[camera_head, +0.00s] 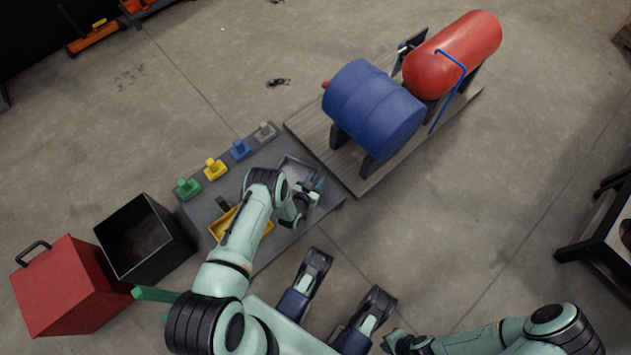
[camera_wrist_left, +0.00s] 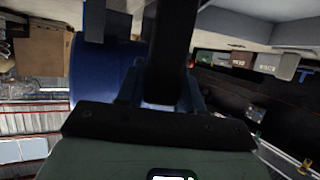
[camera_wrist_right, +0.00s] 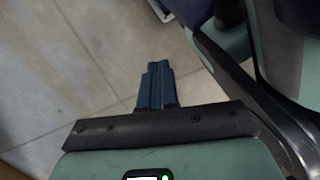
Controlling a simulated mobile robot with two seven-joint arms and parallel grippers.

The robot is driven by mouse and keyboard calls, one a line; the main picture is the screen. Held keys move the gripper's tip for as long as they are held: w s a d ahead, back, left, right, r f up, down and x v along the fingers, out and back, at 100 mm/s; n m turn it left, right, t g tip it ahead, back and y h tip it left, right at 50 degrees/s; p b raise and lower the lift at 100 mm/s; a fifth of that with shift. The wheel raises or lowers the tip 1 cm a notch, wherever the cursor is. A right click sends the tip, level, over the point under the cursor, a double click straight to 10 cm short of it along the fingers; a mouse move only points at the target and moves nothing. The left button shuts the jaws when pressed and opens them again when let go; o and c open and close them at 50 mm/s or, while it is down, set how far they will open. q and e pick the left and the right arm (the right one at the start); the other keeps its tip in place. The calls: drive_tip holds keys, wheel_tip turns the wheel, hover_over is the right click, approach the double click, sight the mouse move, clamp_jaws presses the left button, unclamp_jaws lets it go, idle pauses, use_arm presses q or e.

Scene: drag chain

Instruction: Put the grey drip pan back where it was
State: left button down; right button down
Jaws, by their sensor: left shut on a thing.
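The grey drip pan (camera_head: 293,166) is at the right part of the dark mat, partly hidden by my left arm. My left gripper (camera_head: 317,185) is at its right side and shut on it. In the left wrist view a dark upright piece (camera_wrist_left: 165,55) stands between the fingers, too dark to make out well. Whether the pan touches the mat cannot be told. My right gripper (camera_wrist_right: 155,85) is shut and empty over bare floor.
The dark mat (camera_head: 205,208) carries green (camera_head: 188,187), yellow (camera_head: 215,169), blue (camera_head: 240,149) and grey (camera_head: 265,131) pieces and a yellow tray (camera_head: 262,232). A blue drum (camera_head: 373,108) and red tank (camera_head: 452,54) stand behind. A black bin (camera_head: 145,238) and red box (camera_head: 68,287) stand left.

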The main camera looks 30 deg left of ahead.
use_arm(q)
drive_tip(key=shift+f, duration=0.1)
use_arm(e)
drive_tip(key=shift+s, duration=0.1)
use_arm(q)
drive_tip(key=c, duration=0.7)
unclamp_jaws()
drive_tip(key=shift+f, duration=0.1)
drive_tip(key=shift+r, duration=0.2)
drive_tip(key=s+d+r+n+g+h+p, duration=0.1)
drive_tip(key=s+d+r+g, duration=0.2)
drive_tip(key=s, duration=0.5)
drive_tip(key=s+d+r+n+g+h+p, duration=0.1)
drive_tip(key=s+d+r+g, duration=0.3)
drive_tip(key=s, duration=0.5)
drive_tip(key=s+d+r+n+g+h+p, duration=0.1)
drive_tip(key=s+d+r+n+g+p, duration=0.1)
drive_tip(key=s+r, duration=0.5)
drive_tip(key=shift+s+d+g+p, duration=0.7)
drive_tip(key=shift+s+g, duration=0.05)
drive_tip(key=shift+g, duration=0.35)
use_arm(e)
drive_tip(key=w+a+r+t, duration=0.1)
drive_tip(key=w+r+t, duration=0.2)
drive_tip(key=w+r, duration=0.3)
drive_tip(key=w, duration=0.4)
drive_tip(key=shift+r+n+t, duration=0.3)
drive_tip(key=shift+r+t, duration=0.1)
